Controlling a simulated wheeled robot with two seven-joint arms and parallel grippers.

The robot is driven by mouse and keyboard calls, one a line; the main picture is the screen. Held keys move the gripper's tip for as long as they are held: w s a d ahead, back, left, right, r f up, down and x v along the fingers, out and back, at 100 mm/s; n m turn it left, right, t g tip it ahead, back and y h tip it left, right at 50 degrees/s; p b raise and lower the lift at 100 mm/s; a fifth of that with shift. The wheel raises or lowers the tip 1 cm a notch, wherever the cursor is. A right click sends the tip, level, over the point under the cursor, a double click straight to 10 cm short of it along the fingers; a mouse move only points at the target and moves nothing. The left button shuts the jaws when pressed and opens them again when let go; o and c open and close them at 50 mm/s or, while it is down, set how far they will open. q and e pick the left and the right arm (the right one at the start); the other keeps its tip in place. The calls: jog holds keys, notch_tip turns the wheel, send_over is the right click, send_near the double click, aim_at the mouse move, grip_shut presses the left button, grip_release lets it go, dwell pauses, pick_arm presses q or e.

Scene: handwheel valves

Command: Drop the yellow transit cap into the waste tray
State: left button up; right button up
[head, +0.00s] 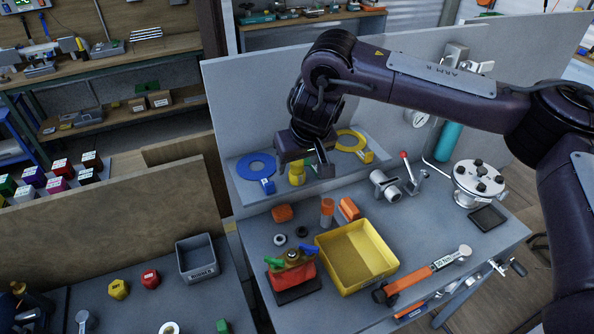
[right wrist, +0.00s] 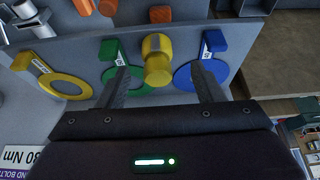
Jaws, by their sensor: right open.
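The yellow transit cap (head: 297,175) shows just under my right gripper in the head view, against the grey ledge (head: 233,188). In the right wrist view the round yellow cap (right wrist: 157,60) lies between and beyond the two fingertips. My right gripper (head: 306,166) is open, and its fingers (right wrist: 158,76) stand either side of the cap with gaps showing. My left gripper is not seen.
A blue ring tag (head: 254,165) and a yellow ring tag (head: 352,141) flank the cap; a green ring (right wrist: 112,62) is close to one finger. A grey bin (head: 197,258) stands left.

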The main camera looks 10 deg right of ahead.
aim_at(298, 163)
jog(key=x, duration=0.3)
jog(key=shift+w+d+f+p, duration=0.1)
jog(key=shift+w+f+p, duration=0.05)
jog(key=shift+w+p, duration=0.2)
jog(key=shift+s, duration=0.15)
jog(key=shift+c, duration=0.3)
jog(key=c, duration=1)
jog(key=shift+c, duration=0.2)
